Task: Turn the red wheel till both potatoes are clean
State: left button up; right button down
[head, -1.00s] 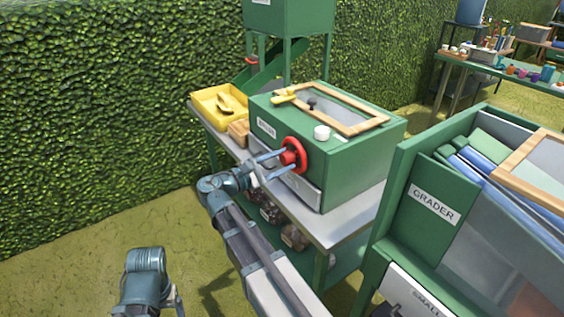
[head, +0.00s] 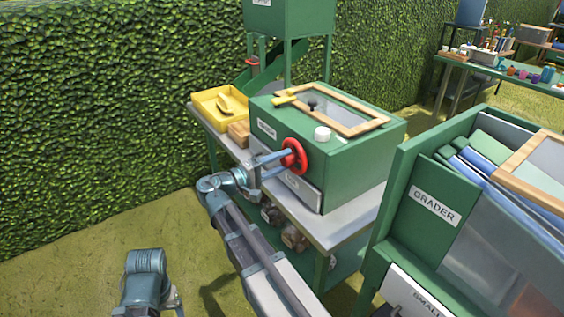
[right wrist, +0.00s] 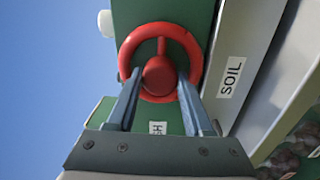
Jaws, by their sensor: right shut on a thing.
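The red wheel (head: 301,157) is on the front of a green box (head: 352,165) with a wood-framed clear lid (head: 372,124). My right gripper (head: 283,163) reaches it from the front left. In the right wrist view the two fingers (right wrist: 159,95) are shut on the wheel, one on each side of its hub (right wrist: 160,76). The red rim (right wrist: 160,28) shows beyond them. I cannot make out the potatoes; a small dark shape (head: 312,105) shows at the lid window, too small to tell. My left gripper is out of view; only part of my left arm shows low at the left.
A yellow tray (head: 207,105) and a wooden block (head: 238,133) stand left of the box on the grey-topped table (head: 335,230). A green grader (head: 433,206) stands close at the right. Open grass lies at the left.

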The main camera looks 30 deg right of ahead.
jog(key=m, duration=0.5)
jog(key=shift+m, duration=0.4)
jog(key=m, duration=0.5)
jog(key=shift+s+m, duration=0.1)
jog(key=shift+m, duration=0.2)
jog(key=shift+c, duration=1.4)
grip_release()
jog(key=shift+r, duration=0.1)
jog(key=a, duration=1.4)
jog(key=shift+s, duration=0.3)
jog(key=shift+d, duration=0.1)
